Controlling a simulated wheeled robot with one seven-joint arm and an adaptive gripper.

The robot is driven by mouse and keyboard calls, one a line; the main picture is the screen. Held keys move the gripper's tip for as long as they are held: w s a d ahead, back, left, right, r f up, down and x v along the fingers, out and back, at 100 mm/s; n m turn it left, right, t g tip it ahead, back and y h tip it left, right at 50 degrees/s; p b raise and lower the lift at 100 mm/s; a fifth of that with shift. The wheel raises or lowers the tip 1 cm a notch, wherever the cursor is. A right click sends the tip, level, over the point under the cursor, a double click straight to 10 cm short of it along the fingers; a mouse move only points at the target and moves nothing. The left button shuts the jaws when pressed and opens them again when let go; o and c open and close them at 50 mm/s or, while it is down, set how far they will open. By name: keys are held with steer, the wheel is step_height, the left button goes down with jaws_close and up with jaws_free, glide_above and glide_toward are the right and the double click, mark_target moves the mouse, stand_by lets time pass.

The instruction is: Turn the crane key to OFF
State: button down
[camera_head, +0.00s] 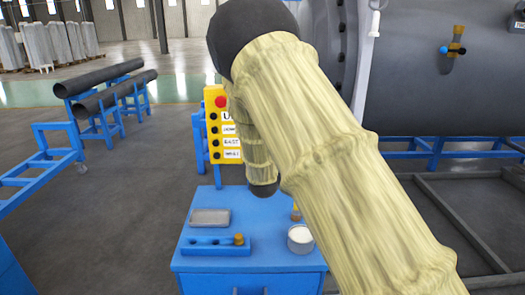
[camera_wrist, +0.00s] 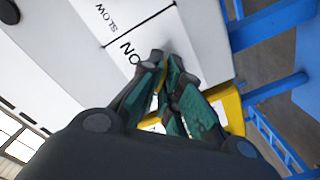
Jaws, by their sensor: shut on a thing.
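The crane control box (camera_head: 215,145) is yellow with a red button and white labels, and stands left of my sleeved arm in the head view. In the wrist view, a white panel (camera_wrist: 150,22) carries the words SLOW and ON, tilted, and a yellow edge (camera_wrist: 235,108) of the box shows. My gripper (camera_wrist: 165,62) has its dark green fingers close together against the panel beside the word ON. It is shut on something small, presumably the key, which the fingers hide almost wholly. Its turn angle and any OFF mark cannot be made out. My arm hides the gripper in the head view.
A blue cabinet (camera_head: 250,258) stands below the box, bearing a grey tray (camera_head: 210,217), a blue holder (camera_head: 215,247) and a white-topped tin (camera_head: 300,238). A large grey flanged shell (camera_head: 425,90) is at right. Pipes on blue stands (camera_head: 105,95) are at left. Open floor lies between.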

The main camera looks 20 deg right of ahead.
steer(key=shift+s+f, duration=0.1)
steer(key=shift+f, duration=0.05)
steer(key=c, duration=1.6)
jaws_free()
steer(key=shift+d, duration=0.1)
steer(key=shift+c, duration=0.2)
steer(key=v, duration=0.7)
steer(key=shift+s, duration=0.25)
